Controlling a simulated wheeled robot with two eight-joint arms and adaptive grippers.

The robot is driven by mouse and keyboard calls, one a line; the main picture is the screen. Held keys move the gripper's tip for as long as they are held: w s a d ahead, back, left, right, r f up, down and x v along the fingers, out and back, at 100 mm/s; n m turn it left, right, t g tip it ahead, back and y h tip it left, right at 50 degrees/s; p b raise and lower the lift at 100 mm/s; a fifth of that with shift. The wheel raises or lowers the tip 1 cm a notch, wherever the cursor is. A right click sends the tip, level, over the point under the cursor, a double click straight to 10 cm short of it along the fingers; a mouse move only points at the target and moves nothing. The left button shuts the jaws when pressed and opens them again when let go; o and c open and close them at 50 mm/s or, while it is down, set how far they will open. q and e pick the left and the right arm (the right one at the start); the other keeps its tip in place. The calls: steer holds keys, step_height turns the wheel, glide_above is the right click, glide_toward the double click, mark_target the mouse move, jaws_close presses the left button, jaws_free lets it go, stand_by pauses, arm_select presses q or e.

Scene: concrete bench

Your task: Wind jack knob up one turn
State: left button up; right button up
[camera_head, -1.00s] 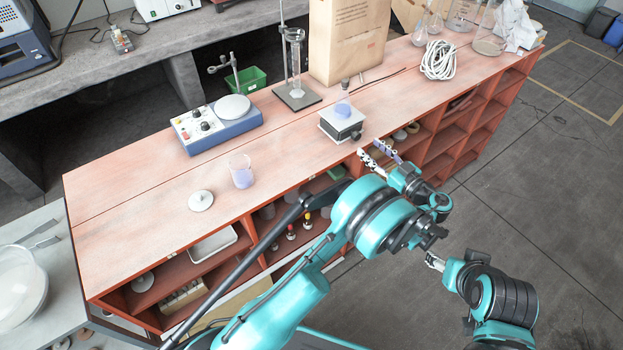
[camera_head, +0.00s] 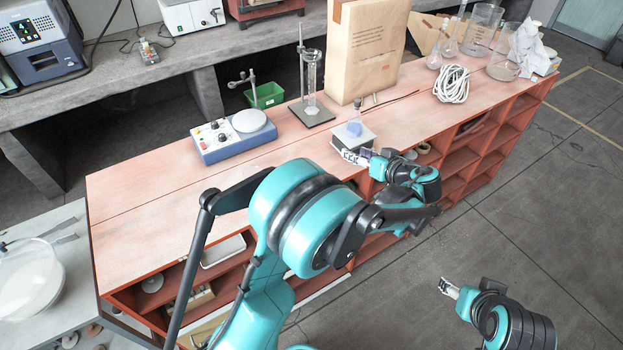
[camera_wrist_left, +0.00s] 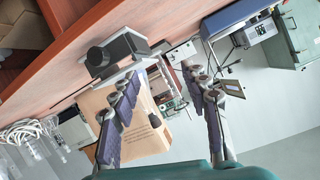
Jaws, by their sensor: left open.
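The lab jack (camera_head: 352,135) is a small box with a pale top plate on the bench, and a flask with blue liquid (camera_head: 355,127) stands on it. My left gripper (camera_head: 357,156) is at the jack's front side and hides the knob in the head view. In the left wrist view, the dark knob (camera_wrist_left: 97,57) sticks out of the jack (camera_wrist_left: 127,45). There my left gripper (camera_wrist_left: 163,78) is open and empty; the knob lies beyond the left finger's tip, outside the gap. My right gripper (camera_head: 448,288) is low, away from the bench; its jaw state is unclear.
A blue hotplate (camera_head: 235,135) stands left of the jack. My left arm hides part of the front bench edge.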

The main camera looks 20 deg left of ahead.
arm_select(q)
steer(key=s+a+r+m+g+h+p, duration=0.1)
steer(key=s+a+r+m+h, duration=0.1)
steer(key=s, duration=0.7)
steer(key=s+a+r+m+h+p, duration=0.2)
steer(key=s+a+r+m+h, duration=0.1)
steer(key=s, duration=0.7)
steer(key=shift+s+a+r+g+h+p, duration=0.2)
steer(key=shift+a+r+g+h+p, duration=0.3)
steer(key=shift+h, duration=0.7)
steer(key=shift+a+f, duration=0.1)
steer(key=shift+c, duration=0.3)
